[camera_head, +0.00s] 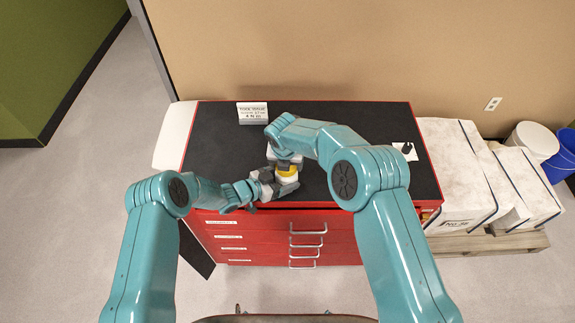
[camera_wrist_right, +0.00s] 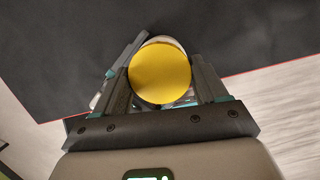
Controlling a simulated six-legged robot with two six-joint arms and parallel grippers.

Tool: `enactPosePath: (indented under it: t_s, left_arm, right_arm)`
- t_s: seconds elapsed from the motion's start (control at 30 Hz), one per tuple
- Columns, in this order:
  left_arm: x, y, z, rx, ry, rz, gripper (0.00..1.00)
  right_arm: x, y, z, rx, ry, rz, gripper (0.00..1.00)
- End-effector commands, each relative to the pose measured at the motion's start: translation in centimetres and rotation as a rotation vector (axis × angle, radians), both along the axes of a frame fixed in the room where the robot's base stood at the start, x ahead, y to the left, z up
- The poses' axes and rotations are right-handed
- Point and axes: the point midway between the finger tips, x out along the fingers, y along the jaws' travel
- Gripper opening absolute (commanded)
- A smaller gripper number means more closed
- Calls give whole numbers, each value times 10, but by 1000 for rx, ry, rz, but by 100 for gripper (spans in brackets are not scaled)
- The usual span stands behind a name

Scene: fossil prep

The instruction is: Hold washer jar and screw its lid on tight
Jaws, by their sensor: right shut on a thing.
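The washer jar (camera_head: 287,180) stands on the black top of the red cabinet, near its front edge, and is mostly hidden by my grippers. Its yellow lid (camera_wrist_right: 160,74) sits on top and fills the space between my right gripper's fingers. The lid also shows in the head view (camera_head: 287,171). My right gripper (camera_wrist_right: 162,80) reaches down from above and is shut on the lid. My left gripper (camera_head: 278,184) comes in low from the left, with its fingers around the jar body. I cannot tell whether those fingers touch the jar.
A small printed sign (camera_head: 252,113) stands at the back left of the cabinet top. A white card with a dark object (camera_head: 405,150) lies at the right. White wrapped blocks (camera_head: 455,165) stand beyond the right edge. The left part of the top is clear.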

Motion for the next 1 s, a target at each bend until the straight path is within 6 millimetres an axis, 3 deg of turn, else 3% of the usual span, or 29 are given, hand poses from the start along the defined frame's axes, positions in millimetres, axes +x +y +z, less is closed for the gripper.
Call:
enactPosePath:
  t_s: [0.13, 0.17, 0.23, 0.57, 1.0]
  left_arm:
    - [-1, 2, -3, 2, 10, 5, 12]
    - [-1, 2, -3, 2, 10, 5, 12]
    - [-1, 2, -3, 2, 10, 5, 12]
    - [-1, 1, -4, 3, 10, 4, 12]
    - [-2, 1, -4, 2, 11, 2, 12]
  right_arm:
    - [0, -1, -1, -2, 2, -2, 10]
    - [0, -1, -1, -2, 2, -2, 79]
    - [0, -1, -1, -2, 1, -1, 100]
    - [0, 0, 2, -1, 0, -1, 100]
    - [-8, 1, 29, -1, 1, 0, 100]
